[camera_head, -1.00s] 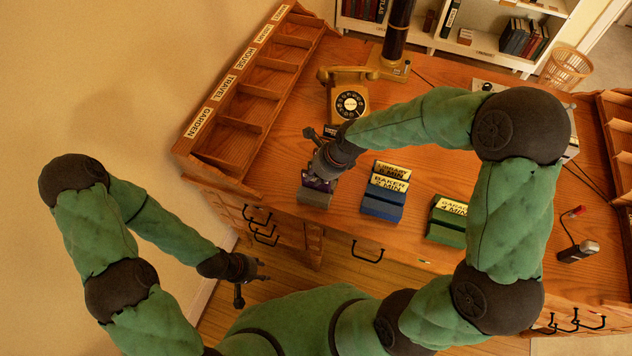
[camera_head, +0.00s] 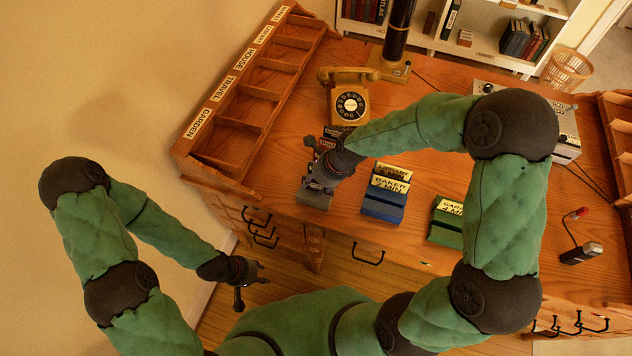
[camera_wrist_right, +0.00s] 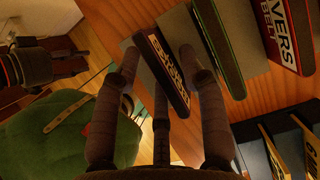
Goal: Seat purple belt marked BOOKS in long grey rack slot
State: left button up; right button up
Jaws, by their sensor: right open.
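The dark purple belt (camera_wrist_right: 150,47), with a cream label, stands in a grey rack (camera_wrist_right: 178,28) in the right wrist view; its lettering is hard to read. How deep it sits in the slot I cannot tell. My right gripper (camera_wrist_right: 160,62) is open, with its fingers on either side of the belt. In the head view this gripper (camera_head: 318,180) is over the grey rack (camera_head: 314,200) near the desk's front edge and hides the belt. My left gripper (camera_head: 246,281) hangs off the desk's front; its jaws are too small to judge.
A blue rack (camera_head: 380,211) with yellow-labelled pieces stands right of the grey one, and a green rack (camera_head: 444,236) further right. A yellow telephone (camera_head: 350,103) stands behind. A wooden pigeonhole shelf (camera_head: 243,110) lines the left edge.

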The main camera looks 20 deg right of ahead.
pick_arm(q)
notch_tip(320, 180, up, 4)
jog(key=p, duration=0.4)
pick_arm(e)
jog(key=v, duration=1.2)
jog(key=shift+r, duration=0.2)
